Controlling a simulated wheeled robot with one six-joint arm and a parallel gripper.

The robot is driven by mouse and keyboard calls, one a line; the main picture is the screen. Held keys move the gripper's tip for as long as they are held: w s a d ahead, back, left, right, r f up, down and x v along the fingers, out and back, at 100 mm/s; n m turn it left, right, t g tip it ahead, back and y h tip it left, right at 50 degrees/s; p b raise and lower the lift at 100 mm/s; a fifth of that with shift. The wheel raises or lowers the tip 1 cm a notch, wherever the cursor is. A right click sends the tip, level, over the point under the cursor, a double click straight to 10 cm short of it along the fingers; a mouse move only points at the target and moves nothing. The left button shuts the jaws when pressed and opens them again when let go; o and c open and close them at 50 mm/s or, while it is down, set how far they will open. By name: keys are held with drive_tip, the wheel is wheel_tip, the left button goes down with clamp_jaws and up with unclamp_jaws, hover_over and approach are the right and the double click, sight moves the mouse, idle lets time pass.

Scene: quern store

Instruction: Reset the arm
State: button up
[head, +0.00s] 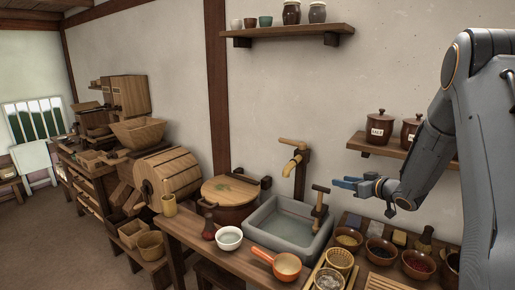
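My arm reaches in from the right edge in the head view, bent at a grey elbow, with its forearm coming down to the left. My gripper (345,183) has blue fingers that point left, in front of the white wall and above the back right of the stone sink (290,228). No object shows between the fingers. They are seen small and from the side, so their gap is unclear.
A wooden tap (293,150) stands left of my gripper, and a wooden handle (320,197) rises just below it. A shelf (377,145) with lidded jars is close behind my forearm. Spice bowls (381,250) and a red pan (286,265) crowd the counter below.

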drive_tip(key=s+a+f+m+g+h+b, duration=0.1)
drive_tip(key=s+a+f+g+h+b, duration=0.1)
drive_tip(key=s, duration=1.1)
drive_tip(key=s+a+f+m+g+h+b, duration=0.2)
drive_tip(key=s+a+f+g, duration=0.2)
drive_tip(key=s, duration=0.9)
drive_tip(key=s+a+f+m+g+h+b, duration=0.2)
drive_tip(key=s+a+g, duration=0.4)
drive_tip(key=s, duration=0.7)
drive_tip(key=shift+a+f, duration=0.5)
drive_tip(key=shift+f, duration=0.15)
idle(3.4)
